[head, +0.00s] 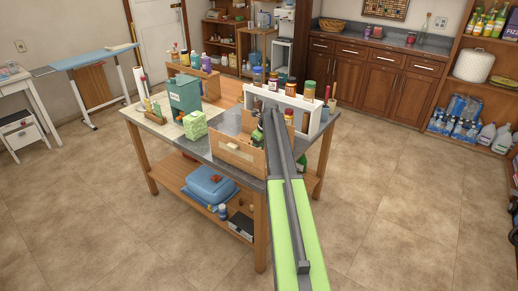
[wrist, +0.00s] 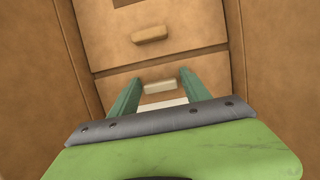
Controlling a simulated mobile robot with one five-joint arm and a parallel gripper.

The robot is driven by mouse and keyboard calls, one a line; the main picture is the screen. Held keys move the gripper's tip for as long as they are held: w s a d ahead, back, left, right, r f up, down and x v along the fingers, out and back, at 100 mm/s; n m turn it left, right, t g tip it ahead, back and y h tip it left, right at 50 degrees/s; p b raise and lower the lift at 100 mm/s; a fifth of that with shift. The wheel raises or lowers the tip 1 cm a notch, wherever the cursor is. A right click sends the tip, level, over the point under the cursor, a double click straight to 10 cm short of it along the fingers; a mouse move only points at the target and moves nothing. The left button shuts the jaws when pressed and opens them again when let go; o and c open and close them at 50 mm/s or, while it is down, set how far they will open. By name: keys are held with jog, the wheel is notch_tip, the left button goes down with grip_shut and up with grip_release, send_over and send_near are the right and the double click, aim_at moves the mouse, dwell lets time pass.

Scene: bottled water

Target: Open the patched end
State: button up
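In the head view a small wooden box (head: 240,155) stands at the near edge of the grey-topped table, with a pale patch (head: 232,145) on its front. In the wrist view two wooden fronts show, one above the other. The upper front (wrist: 190,30) has a brown handle (wrist: 152,35) and part of a darker patch (wrist: 122,3) at the top edge. The lower front has a pale handle (wrist: 158,87). My gripper (wrist: 160,78) is open, its teal fingers on either side of the pale handle with gaps showing. I cannot tell how deep they reach.
The grey table (head: 150,128) also holds a teal canister (head: 184,96), a green patterned box (head: 194,125) and a white rack (head: 290,98) with jars. Wooden walls flank the fronts in the wrist view. Open tiled floor (head: 400,190) lies to the right.

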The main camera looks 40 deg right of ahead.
jog(key=shift+o, duration=0.2)
jog(key=shift+r, duration=0.1)
jog(key=p+v, duration=1.6)
jog(key=v, duration=0.1)
jog(key=shift+p, duration=0.4)
jog(key=shift+a, duration=0.1)
